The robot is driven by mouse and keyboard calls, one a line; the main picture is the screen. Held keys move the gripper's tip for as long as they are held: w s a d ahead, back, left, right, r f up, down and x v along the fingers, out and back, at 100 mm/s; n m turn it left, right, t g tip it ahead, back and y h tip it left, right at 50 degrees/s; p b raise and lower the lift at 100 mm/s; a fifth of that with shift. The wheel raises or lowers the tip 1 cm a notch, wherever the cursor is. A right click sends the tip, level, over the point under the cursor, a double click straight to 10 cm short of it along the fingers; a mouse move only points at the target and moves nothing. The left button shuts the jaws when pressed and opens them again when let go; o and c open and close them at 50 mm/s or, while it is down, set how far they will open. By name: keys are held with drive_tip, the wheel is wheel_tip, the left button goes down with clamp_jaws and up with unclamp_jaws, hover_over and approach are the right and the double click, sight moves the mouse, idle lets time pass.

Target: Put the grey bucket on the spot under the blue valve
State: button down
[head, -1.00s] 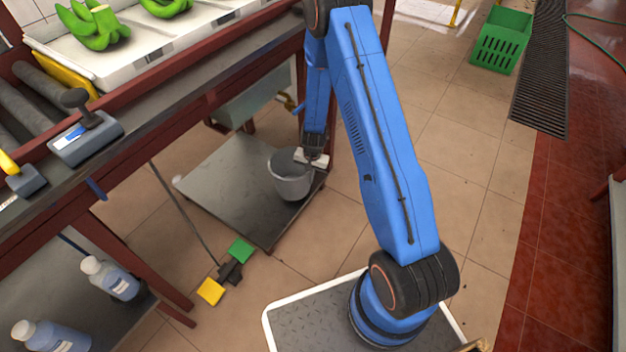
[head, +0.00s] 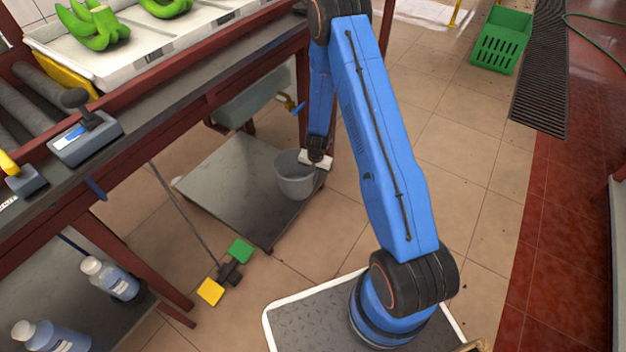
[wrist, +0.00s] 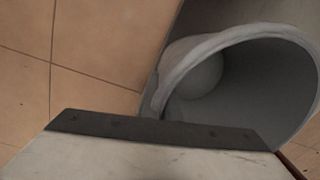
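The grey bucket (head: 294,182) is upright at the right end of the low grey shelf under the table. My gripper (head: 317,161) is at the right side of its rim and looks shut on it. In the wrist view, the bucket (wrist: 245,80) lies beyond the pale gripper (wrist: 160,135), with its rim meeting the dark finger edge; the grip itself is hidden. The spot under the valve is not clearly visible. I cannot tell whether the bucket touches the shelf.
The low shelf (head: 225,185) is bare left of the bucket. A red table leg (head: 330,110) stands close by my arm. The pale basin (head: 250,100) is under the table. A mop handle leans in front. A green crate (head: 500,42) is far right; tiled floor between is clear.

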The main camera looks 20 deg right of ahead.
drive_tip(key=c, duration=2)
unclamp_jaws()
drive_tip(key=shift+f, duration=0.1)
wheel_tip(320, 180, up, 12)
drive_tip(key=shift+s+d, duration=0.3)
drive_tip(key=shift+d, duration=0.05)
drive_tip(key=s+d+r, duration=0.2)
drive_tip(key=s+d, duration=0.5)
drive_tip(key=s, duration=0.2)
drive_tip(key=shift+s, duration=0.35)
drive_tip(key=shift+r, duration=0.1)
